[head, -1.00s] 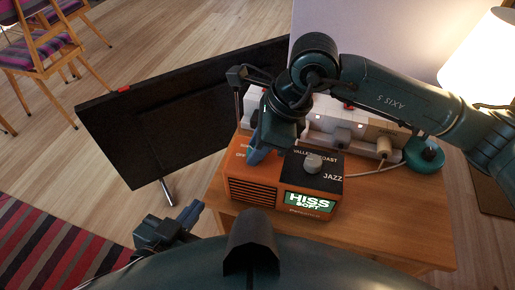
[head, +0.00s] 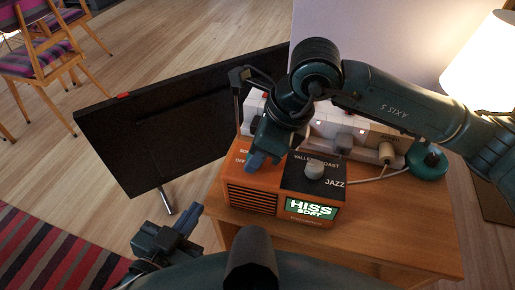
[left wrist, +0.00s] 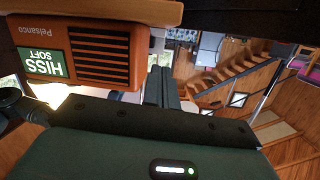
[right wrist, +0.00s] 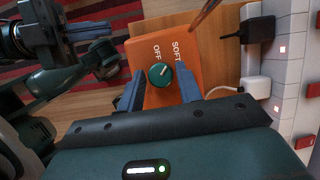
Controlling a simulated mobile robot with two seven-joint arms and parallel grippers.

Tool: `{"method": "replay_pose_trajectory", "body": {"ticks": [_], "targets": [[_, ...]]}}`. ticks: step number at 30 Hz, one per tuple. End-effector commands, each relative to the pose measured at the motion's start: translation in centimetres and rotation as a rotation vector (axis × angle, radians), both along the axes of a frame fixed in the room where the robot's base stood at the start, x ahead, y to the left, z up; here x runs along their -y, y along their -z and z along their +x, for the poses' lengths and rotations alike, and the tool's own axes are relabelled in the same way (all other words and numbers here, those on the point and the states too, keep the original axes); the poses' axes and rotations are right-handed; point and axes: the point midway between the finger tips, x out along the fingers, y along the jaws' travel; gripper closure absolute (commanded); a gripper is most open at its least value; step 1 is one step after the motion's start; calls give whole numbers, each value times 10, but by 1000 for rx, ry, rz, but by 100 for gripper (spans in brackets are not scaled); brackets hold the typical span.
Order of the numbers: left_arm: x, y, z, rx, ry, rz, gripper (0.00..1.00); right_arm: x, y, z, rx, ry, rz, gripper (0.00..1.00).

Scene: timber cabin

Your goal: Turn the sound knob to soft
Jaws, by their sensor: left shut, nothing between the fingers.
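The orange radio (head: 252,196) stands on the wooden table, and its lit display (head: 311,209) reads HISS SOFT. In the right wrist view its round green sound knob (right wrist: 159,76) sits by the words OFF and SOFT, with its pale mark slanting toward the SOFT side. My right gripper (right wrist: 160,88) is open, one finger on either side of the knob with visible gaps. In the head view my right gripper (head: 263,160) hangs over the radio's left part and hides that knob. My left gripper (head: 193,215) is shut and empty, low and left of the radio; its fingers show in the left wrist view (left wrist: 160,85).
A grey tuning knob (head: 314,171) sits on the radio's dark top right. A white strip with plugs (head: 345,135) runs behind the radio. A dark flat screen (head: 170,125) stands left, and a lit lamp (head: 485,65) stands right. The table's front right (head: 400,230) is clear.

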Motion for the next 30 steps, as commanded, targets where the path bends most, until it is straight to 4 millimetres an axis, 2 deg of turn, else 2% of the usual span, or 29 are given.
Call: {"method": "replay_pose_trajectory", "body": {"ticks": [1, 5, 14, 17, 30], "targets": [[0, 0, 0, 0, 0, 0, 100, 0, 0, 0, 0, 0, 0, 61], [0, 0, 0, 0, 0, 0, 100, 0, 0, 0, 0, 0, 1, 50], [0, -1, 0, -1, 0, -1, 100, 1, -4, 0, 1, 0, 2, 50], [0, -2, 0, -10, -1, 1, 100, 5, -15, 0, 2, 1, 1, 50], [-4, -5, -6, -120, -8, 5, 100, 39, -100, -10, 2, 1, 1, 50]]}}
